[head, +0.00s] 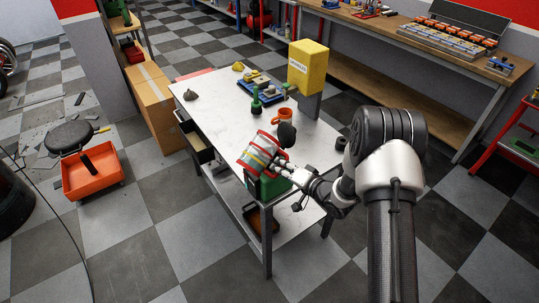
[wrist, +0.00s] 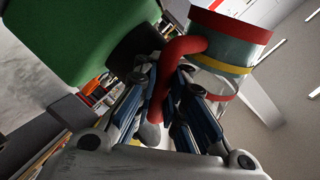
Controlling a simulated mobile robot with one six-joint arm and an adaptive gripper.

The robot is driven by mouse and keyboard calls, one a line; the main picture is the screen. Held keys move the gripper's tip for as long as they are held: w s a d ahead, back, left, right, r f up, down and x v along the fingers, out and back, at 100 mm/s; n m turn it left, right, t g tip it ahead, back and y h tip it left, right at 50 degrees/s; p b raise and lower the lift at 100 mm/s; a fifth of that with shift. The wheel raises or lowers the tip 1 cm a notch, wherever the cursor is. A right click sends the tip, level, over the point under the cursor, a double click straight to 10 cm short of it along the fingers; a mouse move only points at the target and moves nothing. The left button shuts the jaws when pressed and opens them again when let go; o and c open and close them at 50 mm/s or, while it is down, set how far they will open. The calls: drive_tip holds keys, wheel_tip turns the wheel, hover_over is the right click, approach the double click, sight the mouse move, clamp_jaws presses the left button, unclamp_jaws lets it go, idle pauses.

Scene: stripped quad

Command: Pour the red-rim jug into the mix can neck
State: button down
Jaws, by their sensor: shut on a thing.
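My gripper (head: 281,168) is shut on the red handle (wrist: 176,62) of the jug and holds it at the near edge of the table. The jug (head: 258,153) is pale, with red and yellow bands, and leans to one side in the head view. Its banded wall also shows at the upper right of the wrist view (wrist: 226,47). The green can (head: 271,188) stands just below the jug, partly hidden by it and by my gripper. In the wrist view its green body (wrist: 80,40) fills the upper left, beside a black part. I cannot see its neck opening or any stream.
A dark rounded object (head: 287,134) is close beside the jug. The table's left part is mostly clear.

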drive_tip(key=shift+r+p, duration=0.15)
drive_tip(key=shift+p, duration=0.25)
idle(0.8)
drive_tip(key=shift+s+a+f+m+g+y+p, duration=0.25)
drive_tip(key=shift+m+p, duration=0.25)
drive_tip(key=shift+p, duration=0.25)
drive_tip(key=shift+s+a+f+m+g+y+p, duration=0.15)
drive_tip(key=shift+f+m+g+y+p, duration=0.1)
drive_tip(key=shift+m+p, duration=0.4)
idle(5.4)
